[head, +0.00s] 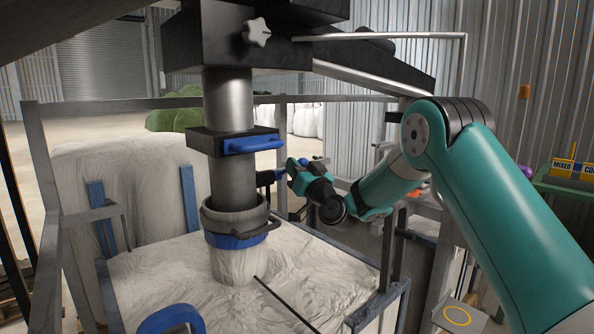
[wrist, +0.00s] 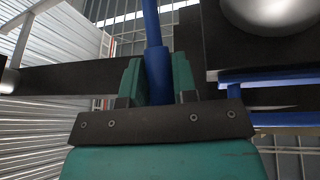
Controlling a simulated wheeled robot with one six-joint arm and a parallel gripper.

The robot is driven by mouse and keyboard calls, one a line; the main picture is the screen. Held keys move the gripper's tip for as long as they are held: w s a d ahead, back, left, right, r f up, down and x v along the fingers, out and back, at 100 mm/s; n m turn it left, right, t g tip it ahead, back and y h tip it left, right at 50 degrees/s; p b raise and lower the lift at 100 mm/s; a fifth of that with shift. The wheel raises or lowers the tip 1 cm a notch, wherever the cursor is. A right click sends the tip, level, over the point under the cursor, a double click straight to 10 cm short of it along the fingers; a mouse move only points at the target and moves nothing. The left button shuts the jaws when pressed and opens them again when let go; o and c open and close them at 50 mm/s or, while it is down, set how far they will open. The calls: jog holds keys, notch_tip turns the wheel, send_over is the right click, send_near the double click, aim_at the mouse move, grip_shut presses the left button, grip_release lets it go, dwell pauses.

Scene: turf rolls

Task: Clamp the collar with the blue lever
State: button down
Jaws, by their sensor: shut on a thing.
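The black collar (head: 205,142) sits around the upright grey pipe (head: 229,98) and has a blue bar across its front (head: 254,145). My gripper (head: 288,168) is just right of the pipe, at about collar height. In the wrist view, my gripper (wrist: 158,80) is shut on a blue rod, the blue lever (wrist: 152,25), which stands between the teal fingers. Its lower end is hidden by my gripper. The blue bar also shows at the right of the wrist view (wrist: 275,118), beside the fingers and apart from them.
A white bag (head: 200,285) stands below, its spout (head: 230,265) raised around the pipe's lower end with a blue strap (head: 240,238). Grey frame rails (head: 130,104) surround it. A black head with a white knob (head: 257,32) hangs above. A green table (head: 560,187) stands at right.

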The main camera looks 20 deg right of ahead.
jog(key=c, duration=0.9)
grip_release()
jog(key=shift+d, duration=0.1)
jog(key=shift+s+f+b, duration=0.35)
jog(key=shift+s+b, duration=0.05)
jog(key=shift+b, duration=0.15)
jog(key=b+v, duration=1.4)
jog(key=v, duration=0.2)
jog(key=shift+s+b, duration=0.25)
jog(key=shift+b, duration=0.05)
jog(key=shift+d+r, duration=0.1)
jog(key=shift+d, duration=0.05)
